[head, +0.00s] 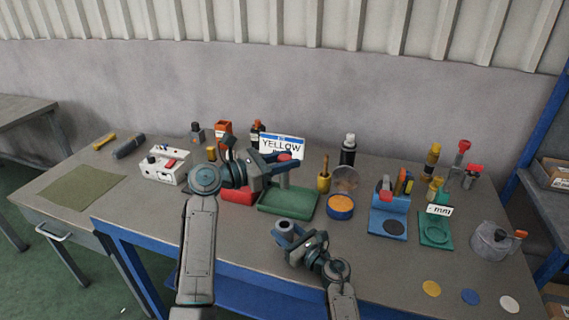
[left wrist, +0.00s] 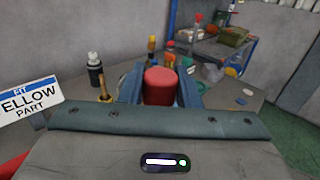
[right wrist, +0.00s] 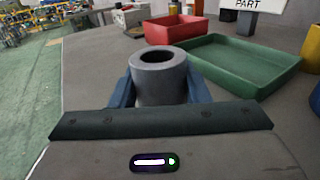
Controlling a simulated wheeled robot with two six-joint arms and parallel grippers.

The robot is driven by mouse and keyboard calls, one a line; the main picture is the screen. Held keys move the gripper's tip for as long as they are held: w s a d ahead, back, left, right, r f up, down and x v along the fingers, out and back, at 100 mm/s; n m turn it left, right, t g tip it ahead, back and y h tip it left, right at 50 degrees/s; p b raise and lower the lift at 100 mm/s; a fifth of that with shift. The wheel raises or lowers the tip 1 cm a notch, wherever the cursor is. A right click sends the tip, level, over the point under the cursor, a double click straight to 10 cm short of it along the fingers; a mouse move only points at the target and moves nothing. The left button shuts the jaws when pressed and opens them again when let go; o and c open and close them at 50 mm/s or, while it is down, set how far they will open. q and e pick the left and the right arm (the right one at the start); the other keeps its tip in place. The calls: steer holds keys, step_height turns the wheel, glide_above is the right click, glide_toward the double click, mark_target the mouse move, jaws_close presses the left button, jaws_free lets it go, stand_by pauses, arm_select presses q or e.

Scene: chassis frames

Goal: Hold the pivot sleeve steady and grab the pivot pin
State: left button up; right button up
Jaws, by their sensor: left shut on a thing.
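The pivot pin, with a red head (head: 284,157) and a grey shaft below, is between the fingers of my left gripper (head: 283,160) above the green tray. The red head also shows between both fingers in the left wrist view (left wrist: 160,87). My left gripper is shut on it. The pivot sleeve, a grey hollow cylinder (right wrist: 158,78), stands between the fingers of my right gripper (right wrist: 160,95), which touch its sides. In the head view the sleeve (head: 285,228) is near the table's front edge, open end up, in front of the pin.
The green tray (head: 292,212) looks empty, with a red tray (head: 238,197) beside it. A sign reading YELLOW (head: 283,147) stands behind.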

steer(key=o, duration=0.5)
steer(key=shift+o, duration=0.2)
